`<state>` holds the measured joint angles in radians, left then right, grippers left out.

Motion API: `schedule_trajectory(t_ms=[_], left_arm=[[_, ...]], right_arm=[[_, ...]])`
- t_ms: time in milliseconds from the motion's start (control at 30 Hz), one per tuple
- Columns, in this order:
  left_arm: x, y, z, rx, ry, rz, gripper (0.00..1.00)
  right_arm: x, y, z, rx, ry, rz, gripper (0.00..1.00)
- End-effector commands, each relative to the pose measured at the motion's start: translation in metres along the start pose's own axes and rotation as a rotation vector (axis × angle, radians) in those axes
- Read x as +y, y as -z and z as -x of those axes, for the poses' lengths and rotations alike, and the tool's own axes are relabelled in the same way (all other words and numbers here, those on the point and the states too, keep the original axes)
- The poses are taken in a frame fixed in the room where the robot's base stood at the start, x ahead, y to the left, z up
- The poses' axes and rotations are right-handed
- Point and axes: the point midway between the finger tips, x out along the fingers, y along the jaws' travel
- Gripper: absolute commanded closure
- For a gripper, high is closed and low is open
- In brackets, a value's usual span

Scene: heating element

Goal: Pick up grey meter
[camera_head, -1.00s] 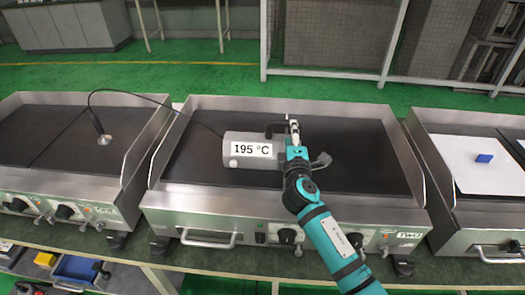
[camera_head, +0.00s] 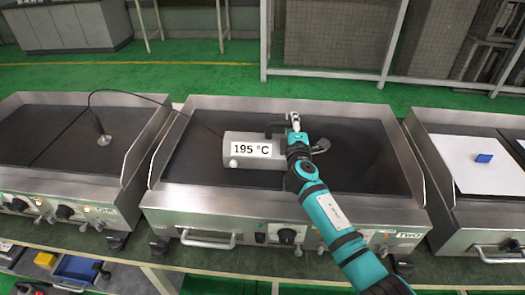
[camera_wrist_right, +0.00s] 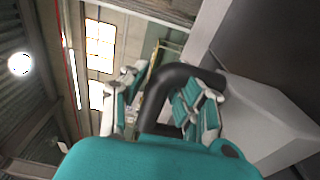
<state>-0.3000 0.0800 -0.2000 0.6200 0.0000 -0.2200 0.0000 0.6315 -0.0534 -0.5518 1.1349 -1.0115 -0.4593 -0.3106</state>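The grey meter (camera_head: 243,163) sits on the dark plate of the middle griddle (camera_head: 370,165). Its white display reads 195 °C, and a black handle (camera_head: 275,128) stands at its right end. My right gripper (camera_head: 293,122) is at that handle, with part of it hidden by my own wrist. In the right wrist view the black handle (camera_wrist_right: 185,72) passes between the two spread fingers of my right gripper (camera_wrist_right: 168,88). The grey meter body (camera_wrist_right: 265,125) is to the right there. The fingers look open, and I cannot tell whether either touches the handle. My left gripper is not in view.
A thin black cable runs from the meter to a round probe (camera_head: 104,139) on the left griddle (camera_head: 40,125). Raised metal walls edge the middle griddle. A blue block (camera_head: 484,158) lies on a white sheet at the right. The middle griddle's right side is clear.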

Motion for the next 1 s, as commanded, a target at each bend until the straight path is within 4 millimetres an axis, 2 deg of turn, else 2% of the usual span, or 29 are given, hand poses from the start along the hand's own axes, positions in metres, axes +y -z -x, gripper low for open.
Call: schedule_trajectory(t_ms=[33,200,1000], left_arm=[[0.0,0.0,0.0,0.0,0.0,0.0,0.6],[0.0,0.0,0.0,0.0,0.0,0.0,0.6],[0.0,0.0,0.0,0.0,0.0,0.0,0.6]], right_arm=[[-0.0002,-0.0001,0.0001,0.0,0.0,0.0,0.8],[-0.0002,-0.0002,0.0002,0.0,0.0,0.0,1.0],[0.0001,0.0002,0.0003,0.0,0.0,-0.002,1.0]])
